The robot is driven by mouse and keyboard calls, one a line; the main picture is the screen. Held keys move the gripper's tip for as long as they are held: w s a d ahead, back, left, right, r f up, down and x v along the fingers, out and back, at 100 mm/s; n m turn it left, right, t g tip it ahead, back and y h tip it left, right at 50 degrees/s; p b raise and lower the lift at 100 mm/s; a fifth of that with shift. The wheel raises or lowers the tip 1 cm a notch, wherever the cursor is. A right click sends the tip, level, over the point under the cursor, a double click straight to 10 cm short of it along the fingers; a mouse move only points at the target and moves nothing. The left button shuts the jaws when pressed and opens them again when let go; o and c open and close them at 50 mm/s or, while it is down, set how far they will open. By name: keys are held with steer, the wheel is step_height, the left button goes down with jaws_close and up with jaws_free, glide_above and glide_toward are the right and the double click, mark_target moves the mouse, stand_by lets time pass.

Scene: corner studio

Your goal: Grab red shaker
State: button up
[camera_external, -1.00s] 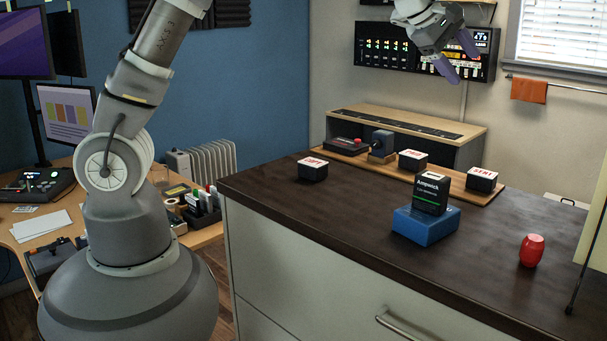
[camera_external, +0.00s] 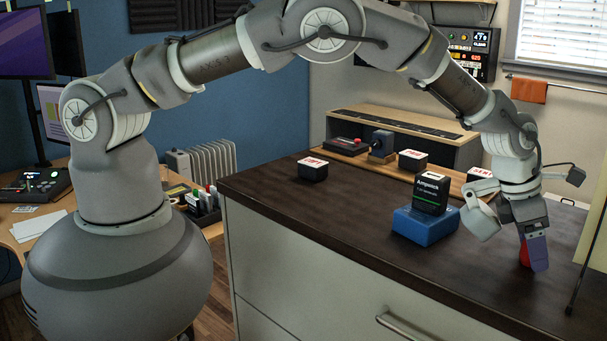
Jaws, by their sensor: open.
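The red shaker (camera_external: 524,254) stands on the dark countertop near its right front edge. Most of it is hidden behind my gripper; only a red strip shows to the left of the purple finger. My gripper (camera_external: 538,264) points down at the shaker, with its fingers at the shaker's height. One finger covers the shaker from this side, and the other cannot be made out. The jaws are open; whether a finger touches the shaker cannot be told.
A blue block (camera_external: 425,226) with a black Ampwich box (camera_external: 431,193) on it stands left of my gripper. A black button box (camera_external: 312,169) sits at the counter's far left. A thin dark rod (camera_external: 583,262) and a pale panel (camera_external: 597,235) are close on the right. The counter's front left is clear.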

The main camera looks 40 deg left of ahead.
steer(key=shift+c, duration=0.5)
steer(key=c, duration=1)
steer(key=shift+c, duration=0.2)
